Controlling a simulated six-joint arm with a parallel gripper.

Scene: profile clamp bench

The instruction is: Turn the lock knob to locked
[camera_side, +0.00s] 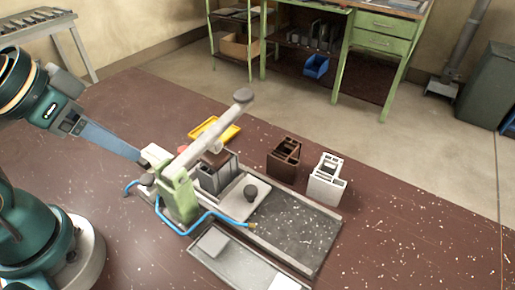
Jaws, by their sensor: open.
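A small dark round part (147,179) sits just below the tips.
A grey block (216,175) stands behind the post. A brown profile piece (284,158) and a white one (326,180) stand to the right. A yellow tray (228,132) lies behind. A blue hose (206,214) loops around the post. The table's right side is clear.

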